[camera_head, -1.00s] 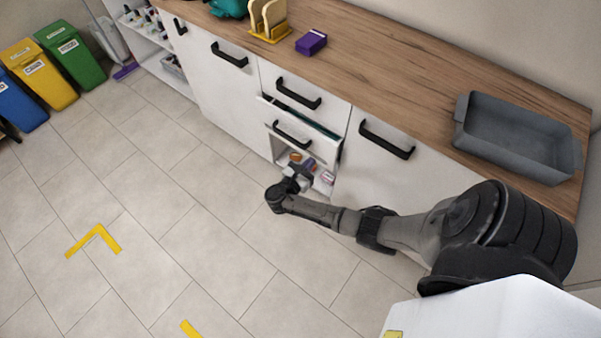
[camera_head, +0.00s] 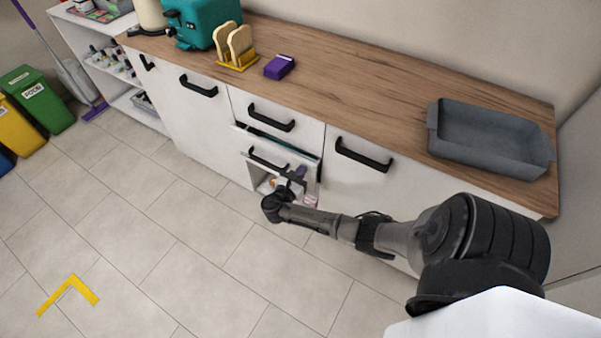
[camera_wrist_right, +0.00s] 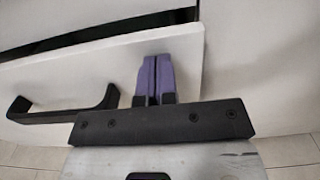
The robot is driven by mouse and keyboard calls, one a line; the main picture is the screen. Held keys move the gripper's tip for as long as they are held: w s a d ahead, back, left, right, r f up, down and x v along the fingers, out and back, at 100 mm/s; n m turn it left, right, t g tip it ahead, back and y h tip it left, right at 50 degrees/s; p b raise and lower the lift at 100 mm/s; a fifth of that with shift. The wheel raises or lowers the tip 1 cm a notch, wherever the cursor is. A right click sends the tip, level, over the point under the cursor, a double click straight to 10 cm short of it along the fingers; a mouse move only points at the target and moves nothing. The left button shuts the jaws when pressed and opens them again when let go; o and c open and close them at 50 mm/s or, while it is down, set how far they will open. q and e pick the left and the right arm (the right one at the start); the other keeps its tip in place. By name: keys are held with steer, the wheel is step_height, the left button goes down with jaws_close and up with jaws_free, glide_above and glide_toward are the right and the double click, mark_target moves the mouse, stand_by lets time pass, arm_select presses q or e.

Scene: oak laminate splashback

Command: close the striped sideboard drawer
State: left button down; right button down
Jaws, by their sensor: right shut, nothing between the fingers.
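The sideboard's middle drawer (camera_head: 283,155) has a white front with a black bar handle (camera_head: 267,159) and stands slightly out, with a dark gap along its top. No stripes show on it. In the right wrist view the drawer front (camera_wrist_right: 70,75) slants across the picture, with its handle (camera_wrist_right: 60,108) at left. My right gripper (camera_head: 300,173) is at the right part of this front. Its purple fingertips (camera_wrist_right: 155,78) are together and empty, over the front near its right end; whether they touch it I cannot tell. My left gripper is not in view.
Below the drawer is an open compartment (camera_head: 264,184) with small items, partly hidden by my arm. The wooden worktop (camera_head: 350,90) holds a grey tray (camera_head: 490,138), a purple box (camera_head: 279,67), a toast rack (camera_head: 238,61) and a teal appliance (camera_head: 203,22). The tiled floor in front is mostly clear.

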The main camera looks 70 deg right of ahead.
steer(key=d, duration=0.4)
steer(key=shift+s+d+p, duration=0.3)
steer(key=shift+p, duration=0.1)
steer(key=shift+a+f, duration=0.1)
steer(key=shift+a+p, duration=0.25)
steer(key=shift+p, duration=0.2)
steer(key=p, duration=0.4)
glide_toward(307, 164)
step_height(307, 164, down, 2)
steer(key=w+a, duration=0.1)
steer(key=a, duration=0.1)
steer(key=shift+w+f, duration=0.2)
